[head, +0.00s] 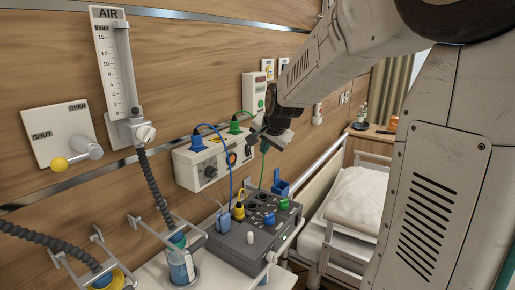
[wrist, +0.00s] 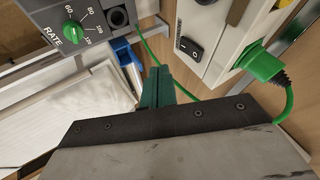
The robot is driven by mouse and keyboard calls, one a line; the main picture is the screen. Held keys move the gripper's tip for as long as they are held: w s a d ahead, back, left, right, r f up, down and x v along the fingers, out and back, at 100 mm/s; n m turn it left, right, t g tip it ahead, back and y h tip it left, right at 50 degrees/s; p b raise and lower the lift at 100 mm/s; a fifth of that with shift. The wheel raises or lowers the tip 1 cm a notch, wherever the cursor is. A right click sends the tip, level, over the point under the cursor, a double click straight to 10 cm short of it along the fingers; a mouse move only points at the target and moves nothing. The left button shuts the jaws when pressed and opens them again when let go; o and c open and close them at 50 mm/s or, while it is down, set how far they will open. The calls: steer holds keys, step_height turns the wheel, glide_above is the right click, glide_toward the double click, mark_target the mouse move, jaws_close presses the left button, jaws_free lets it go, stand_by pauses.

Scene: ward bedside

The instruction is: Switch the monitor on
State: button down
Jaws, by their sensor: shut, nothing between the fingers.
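A black rocker switch (wrist: 189,48) sits on the side of a white wall box (wrist: 218,35) in the wrist view, beside a small label too small to read. Which way the rocker is pressed I cannot tell. The same white box (head: 187,173) shows in the head view with blue and green plugs on top. No thing is readably marked as the monitor. My gripper (head: 262,137) is at the box's right end in the head view. Its teal fingers (wrist: 157,85) are shut and empty, below and left of the rocker in the wrist view, apart from it in the picture.
A grey unit (head: 253,232) with knobs and coloured plugs stands below; its green RATE knob (wrist: 73,32) shows at upper left. A green cable (wrist: 155,55) runs behind my fingers. A green plug (wrist: 260,65) juts out at right. A bed (head: 345,210) stands at right.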

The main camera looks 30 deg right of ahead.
steer(key=v, duration=0.9)
steer(key=shift+w+a+r, duration=0.2)
steer(key=shift+w+r, duration=0.05)
steer(key=shift+w, duration=0.05)
steer(key=shift+d, duration=0.1)
